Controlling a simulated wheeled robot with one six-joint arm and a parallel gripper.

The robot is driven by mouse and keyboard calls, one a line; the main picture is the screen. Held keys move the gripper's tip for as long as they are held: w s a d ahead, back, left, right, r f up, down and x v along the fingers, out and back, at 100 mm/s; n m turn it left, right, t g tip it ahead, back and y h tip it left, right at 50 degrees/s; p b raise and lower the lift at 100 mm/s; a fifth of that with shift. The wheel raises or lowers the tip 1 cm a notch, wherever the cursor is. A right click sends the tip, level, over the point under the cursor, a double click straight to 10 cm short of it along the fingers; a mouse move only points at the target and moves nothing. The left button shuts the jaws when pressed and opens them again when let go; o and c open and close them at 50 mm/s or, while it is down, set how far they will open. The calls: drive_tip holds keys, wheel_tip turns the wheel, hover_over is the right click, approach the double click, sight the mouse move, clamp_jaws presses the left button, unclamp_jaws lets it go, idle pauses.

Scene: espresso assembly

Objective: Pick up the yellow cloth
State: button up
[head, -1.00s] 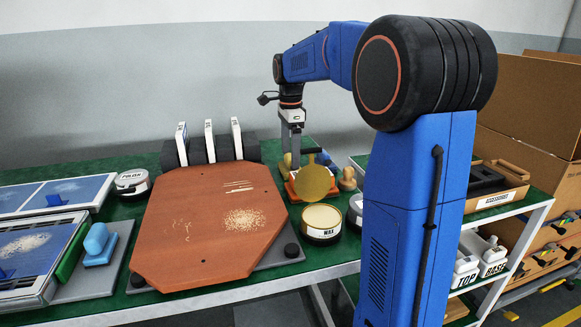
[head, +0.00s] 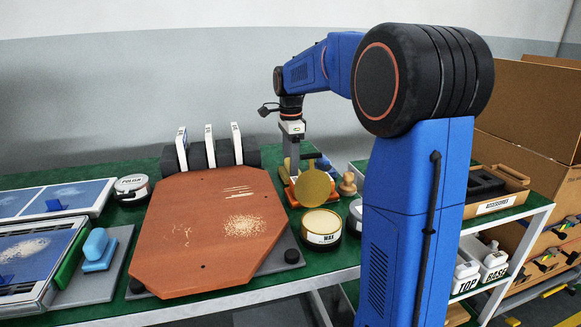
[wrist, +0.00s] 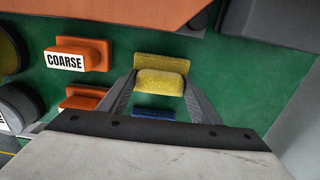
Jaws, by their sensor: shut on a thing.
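The yellow cloth (wrist: 161,81) is a folded yellow block with a flat yellow part behind it, in the upper middle of the wrist view. My gripper (wrist: 160,88) has a grey finger on either side of it and is shut on it. In the head view my gripper (head: 291,168) points down at the back of the green table, right of the brown board. There the cloth is small and partly hidden, so its height over the table is hard to tell.
Orange blocks, one marked COARSE (wrist: 78,57), stand left of the gripper. A blue piece (wrist: 154,114) lies just in front of the cloth. A gold disc (head: 313,186) and a WAX tin (head: 321,227) stand close by. The brown board (head: 210,235) lies left.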

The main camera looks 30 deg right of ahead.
wheel_tip(320, 180, up, 10)
drive_tip(key=shift+f, duration=0.1)
drive_tip(key=o, duration=0.5)
drive_tip(key=c, duration=0.4)
